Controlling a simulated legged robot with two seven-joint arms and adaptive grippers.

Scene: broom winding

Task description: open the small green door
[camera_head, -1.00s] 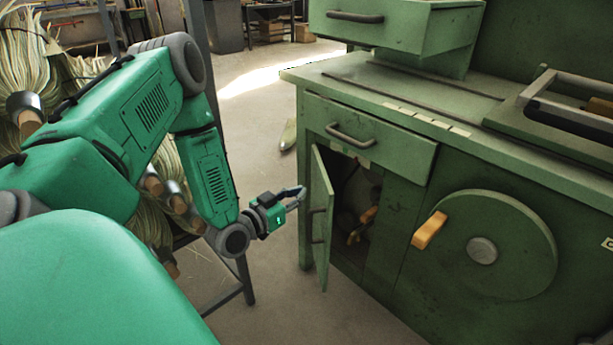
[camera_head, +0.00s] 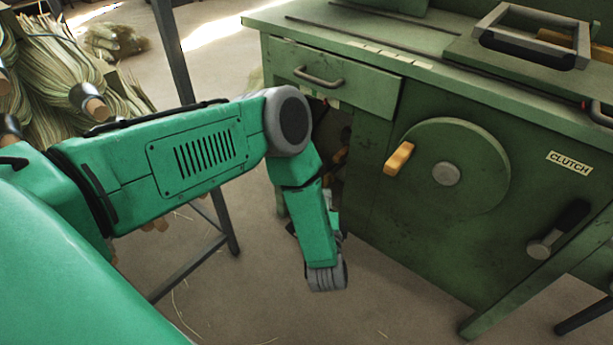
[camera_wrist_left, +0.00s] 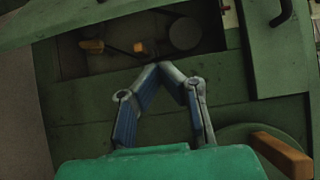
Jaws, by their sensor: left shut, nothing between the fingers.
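The small green door (camera_wrist_left: 85,18) stands open; it shows as a green panel along the top left of the left wrist view. In the head view it is mostly hidden behind my left arm. The dark compartment (camera_wrist_left: 120,50) it belongs to is uncovered, with orange-tipped parts and a round part inside. My left gripper (camera_wrist_left: 158,68) is shut and empty, its fingertips together in front of the compartment opening and apart from the door panel as seen. In the head view my own arm hides the fingers. My right gripper is not in view.
A drawer (camera_head: 335,85) with a bar handle sits above the compartment. A round wheel (camera_head: 485,165) with an orange handle (camera_head: 399,158) is to its right, then a clutch lever (camera_head: 555,235). A metal stand (camera_head: 215,205) and broom bundles (camera_head: 45,65) are at left.

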